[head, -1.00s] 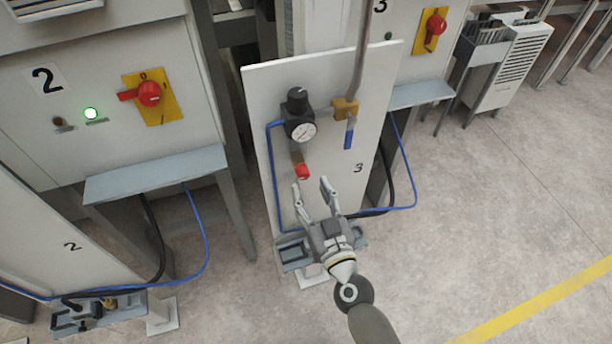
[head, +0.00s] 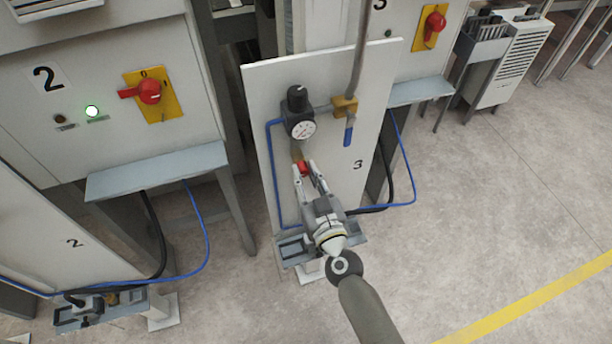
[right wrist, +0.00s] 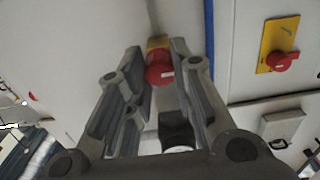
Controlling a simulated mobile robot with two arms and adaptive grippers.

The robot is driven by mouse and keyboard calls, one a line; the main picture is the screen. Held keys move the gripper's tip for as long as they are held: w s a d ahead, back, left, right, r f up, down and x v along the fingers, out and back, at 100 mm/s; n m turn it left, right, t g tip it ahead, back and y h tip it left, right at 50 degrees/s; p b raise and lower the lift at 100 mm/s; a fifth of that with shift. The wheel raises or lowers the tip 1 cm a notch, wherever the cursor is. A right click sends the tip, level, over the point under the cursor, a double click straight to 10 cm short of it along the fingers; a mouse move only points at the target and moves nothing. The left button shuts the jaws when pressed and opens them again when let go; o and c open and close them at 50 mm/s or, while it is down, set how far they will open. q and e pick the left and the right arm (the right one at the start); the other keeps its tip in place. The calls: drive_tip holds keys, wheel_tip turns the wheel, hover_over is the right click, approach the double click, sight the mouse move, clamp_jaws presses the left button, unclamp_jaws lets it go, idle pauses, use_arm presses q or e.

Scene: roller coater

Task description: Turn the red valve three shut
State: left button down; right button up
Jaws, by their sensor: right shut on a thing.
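The red valve (head: 303,168) is a small knob on the white panel marked 3, below the round gauge (head: 303,129). My right gripper (head: 306,168) has its two fingers around the valve and is shut on it. In the right wrist view the red valve (right wrist: 160,74) shows between the fingertips (right wrist: 157,62), with a yellowish brass part behind it. The fingers partly hide the valve in the head view. My left gripper is not in view.
A blue-handled brass valve (head: 345,106) sits up and right on the panel (head: 262,95). Blue hoses run along the panel's sides. Red switches on yellow plates are on cabinet 2 (head: 147,92) and cabinet 3 (head: 431,31). Open floor lies at right.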

clamp_jaws()
drive_tip(key=shift+m, duration=0.3)
drive_tip(key=m, duration=1.2)
drive_tip(key=shift+m, duration=0.4)
drive_tip(key=m, duration=0.4)
drive_tip(key=shift+m, duration=0.4)
